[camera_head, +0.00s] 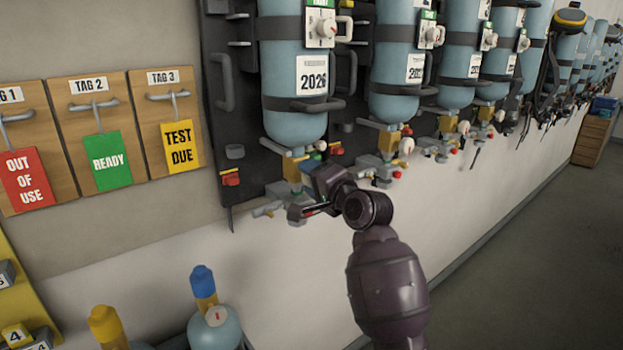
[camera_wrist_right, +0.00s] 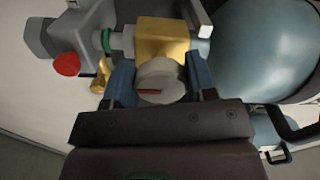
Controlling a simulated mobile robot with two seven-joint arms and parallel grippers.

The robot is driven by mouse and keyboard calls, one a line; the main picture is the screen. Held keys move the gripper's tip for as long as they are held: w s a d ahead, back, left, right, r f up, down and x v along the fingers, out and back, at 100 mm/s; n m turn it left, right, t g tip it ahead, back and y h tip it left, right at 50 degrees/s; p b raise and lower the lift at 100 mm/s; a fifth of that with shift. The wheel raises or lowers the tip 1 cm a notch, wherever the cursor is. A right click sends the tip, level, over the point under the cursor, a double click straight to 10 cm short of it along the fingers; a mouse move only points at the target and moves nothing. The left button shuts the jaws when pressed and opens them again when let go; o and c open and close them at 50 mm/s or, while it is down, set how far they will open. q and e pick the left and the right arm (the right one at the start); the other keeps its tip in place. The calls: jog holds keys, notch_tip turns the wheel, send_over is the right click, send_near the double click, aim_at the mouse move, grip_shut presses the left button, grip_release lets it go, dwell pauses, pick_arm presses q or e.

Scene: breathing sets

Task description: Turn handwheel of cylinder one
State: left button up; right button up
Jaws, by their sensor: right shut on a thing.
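The nearest cylinder (camera_head: 295,75), light blue with a 2026 label, hangs upside down on the dark wall panel, its brass valve (camera_head: 292,170) below. My right gripper (camera_head: 305,198) is at this valve, coming from the lower right. In the right wrist view the round pale handwheel (camera_wrist_right: 161,82) with a red mark sits between the two blue fingers of my right gripper (camera_wrist_right: 160,78), in front of the brass valve block (camera_wrist_right: 163,38). The fingers are shut on the handwheel. In the head view the gripper hides the handwheel. My left gripper is not in view.
More blue cylinders (camera_head: 397,70) with valves run along the wall to the right. Tag boards (camera_head: 165,115) hang at left. Two cylinders with blue (camera_head: 203,281) and yellow (camera_head: 105,322) tops stand below. A red fitting (camera_wrist_right: 66,64) lies close left of the fingers.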

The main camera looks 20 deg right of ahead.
dwell(0.5)
jog(key=o, duration=0.9)
jog(key=b+v, duration=0.1)
jog(key=v, duration=0.9)
jog(key=shift+s+d, duration=0.1)
jog(key=shift+s, duration=0.3)
